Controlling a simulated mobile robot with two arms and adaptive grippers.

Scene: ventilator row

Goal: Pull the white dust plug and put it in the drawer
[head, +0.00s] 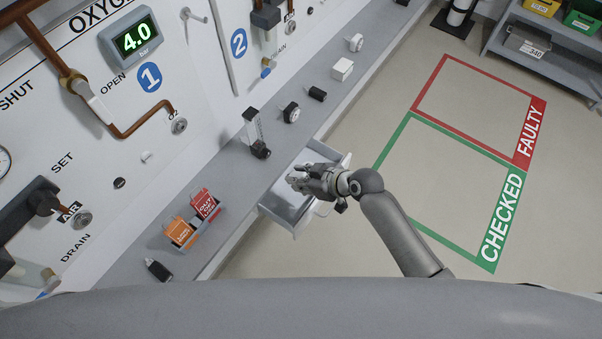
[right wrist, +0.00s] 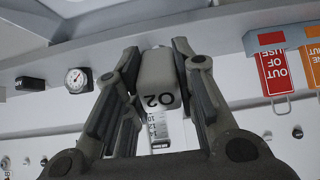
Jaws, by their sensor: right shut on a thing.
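My right gripper (head: 293,181) is above the open drawer (head: 271,211) under the bench in the head view. In the right wrist view its two fingers are shut on the white dust plug (right wrist: 158,82), a pale block marked O2, gripped from both sides. The plug shows upside down there. In the head view the plug is too small and too hidden by the fingers to make out clearly. The drawer is pulled out, and its pale inside shows around the gripper. My left gripper is not in view.
On the bench (head: 230,165) stand a flowmeter (head: 256,136), a round gauge (head: 291,112), a white block (head: 342,69) and a holder with an orange tag (head: 178,232) and a red tag (head: 205,204). Open floor (head: 330,248) lies right of the drawer.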

